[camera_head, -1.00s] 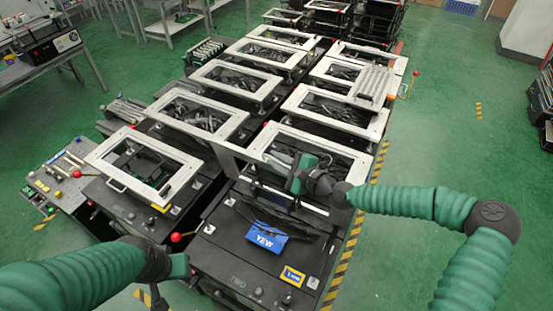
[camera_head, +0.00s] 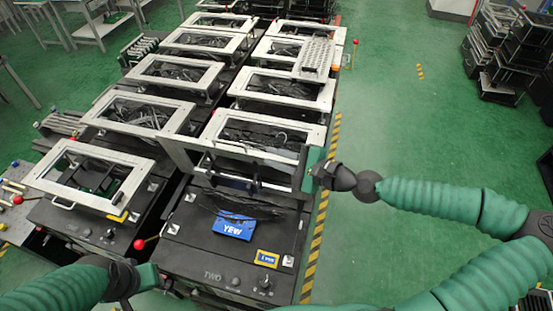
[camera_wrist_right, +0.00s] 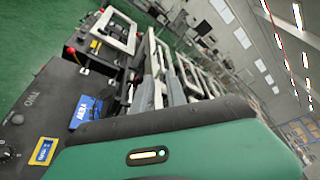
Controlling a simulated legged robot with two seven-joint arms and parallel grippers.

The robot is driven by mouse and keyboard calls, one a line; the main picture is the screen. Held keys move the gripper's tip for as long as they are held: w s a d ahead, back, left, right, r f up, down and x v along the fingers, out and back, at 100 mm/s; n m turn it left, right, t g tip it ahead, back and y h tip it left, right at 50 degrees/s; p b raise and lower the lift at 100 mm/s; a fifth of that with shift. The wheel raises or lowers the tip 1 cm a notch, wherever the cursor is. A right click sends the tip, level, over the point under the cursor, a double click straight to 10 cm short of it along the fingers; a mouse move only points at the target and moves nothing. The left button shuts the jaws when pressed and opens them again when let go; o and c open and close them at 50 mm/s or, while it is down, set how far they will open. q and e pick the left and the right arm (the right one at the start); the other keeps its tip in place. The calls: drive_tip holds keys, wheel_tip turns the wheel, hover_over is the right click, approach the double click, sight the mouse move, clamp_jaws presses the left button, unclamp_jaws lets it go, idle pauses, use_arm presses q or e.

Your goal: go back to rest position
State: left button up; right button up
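The near right fixture is a black box with a blue YEW label (camera_head: 233,225), a yellow label (camera_head: 267,258) and a raised pale frame. Its blue label also shows in the right wrist view (camera_wrist_right: 85,112). My right gripper (camera_head: 311,172) is at the right edge of this fixture, beside the frame; its fingers are not clear against the dark parts. In the right wrist view its green body fills the bottom and no fingers show. My left gripper (camera_head: 140,284) is low at the left, near a red-knobbed lever (camera_head: 138,244) on the fixture; its fingers are too dark to tell.
Several framed fixtures stand in two columns going back. A near left fixture (camera_head: 90,179) has another red-knobbed lever (camera_head: 18,200). A grey ribbed part (camera_head: 315,58) lies on a far right frame. Green floor (camera_head: 410,120) is free on the right, past yellow-black tape (camera_head: 318,240).

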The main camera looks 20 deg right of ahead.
idle(0.4)
drive_tip(key=shift+s, duration=0.1)
drive_tip(key=s+a+f+n+g+h+b, duration=0.1)
drive_tip(key=s+a+f+n+g, duration=0.2)
drive_tip(key=f, duration=0.4)
drive_tip(key=s+a+f+n+g+b, duration=0.1)
drive_tip(key=s+a+f+n+g, duration=0.1)
drive_tip(key=s+f+g, duration=0.3)
drive_tip(key=s+a+f+n+h+b, duration=0.1)
drive_tip(key=s+a+f+n, duration=0.15)
drive_tip(key=f, duration=0.55)
drive_tip(key=s+d+f+n+g+h+b, duration=0.2)
drive_tip(key=s+d+f+n+g+h, duration=0.15)
drive_tip(key=s+d+f+n, duration=0.2)
drive_tip(key=d+r+n+t+h+b, duration=0.2)
drive_tip(key=d+r+n+h, duration=0.1)
drive_tip(key=r+n, duration=0.2)
wheel_tip(320, 180, up, 2)
drive_tip(key=shift+s+r+h+b, duration=0.15)
drive_tip(key=shift+s+h+b, duration=0.1)
drive_tip(key=shift+h+b, duration=0.1)
drive_tip(key=shift+w, duration=0.1)
